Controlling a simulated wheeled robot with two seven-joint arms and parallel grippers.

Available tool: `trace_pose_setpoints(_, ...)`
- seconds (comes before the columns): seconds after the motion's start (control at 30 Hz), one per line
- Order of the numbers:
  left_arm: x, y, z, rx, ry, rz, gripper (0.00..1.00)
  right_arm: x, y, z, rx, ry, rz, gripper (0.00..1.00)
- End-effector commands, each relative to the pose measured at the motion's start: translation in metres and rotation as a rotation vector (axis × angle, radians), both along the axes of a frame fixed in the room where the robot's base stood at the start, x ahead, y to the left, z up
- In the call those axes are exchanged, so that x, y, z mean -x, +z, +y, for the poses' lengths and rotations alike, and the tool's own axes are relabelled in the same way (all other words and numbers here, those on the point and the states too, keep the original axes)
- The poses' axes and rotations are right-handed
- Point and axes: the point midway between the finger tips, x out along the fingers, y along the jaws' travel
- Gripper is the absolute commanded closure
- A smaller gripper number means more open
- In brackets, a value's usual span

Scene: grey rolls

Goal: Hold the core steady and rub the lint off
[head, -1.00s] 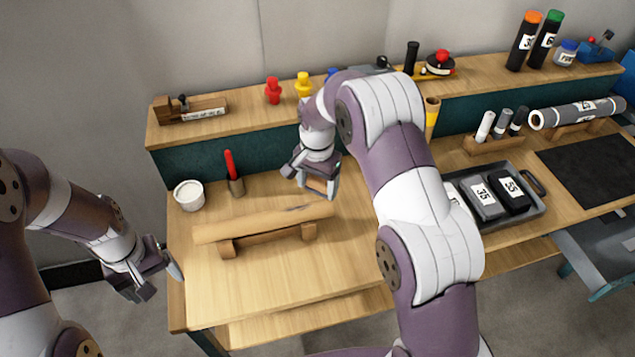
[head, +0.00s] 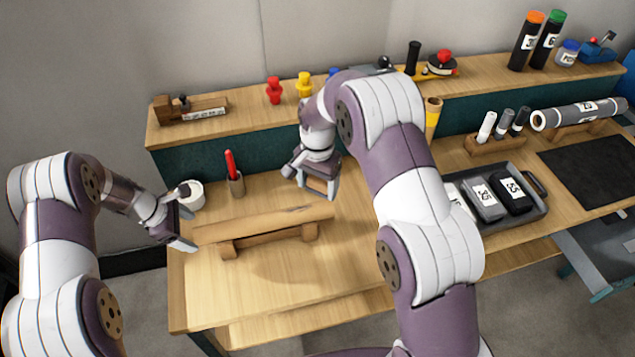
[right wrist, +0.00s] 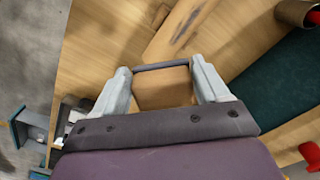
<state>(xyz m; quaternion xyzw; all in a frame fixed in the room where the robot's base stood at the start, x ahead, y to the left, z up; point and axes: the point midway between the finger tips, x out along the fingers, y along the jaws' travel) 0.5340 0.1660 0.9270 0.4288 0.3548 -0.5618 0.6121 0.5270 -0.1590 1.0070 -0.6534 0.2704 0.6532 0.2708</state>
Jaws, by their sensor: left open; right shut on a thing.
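The core (head: 255,222), a long tan roll, lies across a low wooden stand (head: 229,249). A dark grey streak, likely the lint, marks its top near the right end; the streak also shows on the core in the right wrist view (right wrist: 184,28). My right gripper (head: 318,190) is shut on a tan block with a grey edge (right wrist: 163,88) and holds it just behind and beyond the core's right end, apart from it. My left gripper (head: 190,220) is open and empty beside the core's left end; whether they touch I cannot tell.
A white tub (head: 194,196) is close behind my left gripper. A cup with a red stick (head: 236,183) stands behind the core. A tray of black and grey blocks (head: 510,215) lies on the right. The bench front (head: 270,295) is clear.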

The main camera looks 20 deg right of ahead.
Motion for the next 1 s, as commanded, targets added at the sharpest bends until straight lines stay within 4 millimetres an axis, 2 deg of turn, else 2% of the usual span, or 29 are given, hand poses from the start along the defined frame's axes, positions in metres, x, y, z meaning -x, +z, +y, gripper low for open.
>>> trace_pose_setpoints(0.1, -0.002, -0.017, -0.007, 0.000, 0.000, 0.001, 0.17, 0.000, 0.000, 0.000, 0.000, 0.000, 0.000, 0.50)
trace_pose_setpoints(0.23, -0.004, -0.028, -0.012, -0.001, 0.001, -0.001, 0.17, 0.000, 0.000, 0.000, 0.000, 0.000, 0.000, 0.50)
trace_pose_setpoints(0.57, -0.004, -0.032, -0.014, -0.001, -0.001, -0.002, 0.17, 0.000, 0.000, 0.000, 0.000, 0.000, 0.000, 0.50)
trace_pose_setpoints(0.6, -0.004, -0.032, -0.014, -0.001, -0.001, -0.002, 0.20, 0.000, 0.000, 0.000, 0.000, 0.000, 0.000, 0.50)
trace_pose_setpoints(0.67, -0.004, -0.032, -0.014, -0.001, -0.001, -0.002, 0.40, 0.000, 0.000, 0.000, 0.000, 0.000, 0.000, 0.50)
trace_pose_setpoints(0.7, -0.004, -0.032, -0.013, -0.001, -0.001, -0.002, 0.53, 0.000, 0.000, 0.000, 0.000, 0.000, 0.000, 0.50)
trace_pose_setpoints(0.8, -0.004, -0.032, -0.013, -0.001, -0.001, -0.002, 0.81, 0.000, 0.000, 0.000, 0.000, 0.000, 0.000, 0.50)
trace_pose_setpoints(1.0, -0.004, -0.032, -0.013, -0.001, -0.001, -0.002, 0.81, 0.000, 0.000, 0.000, 0.000, 0.000, 0.000, 0.50)
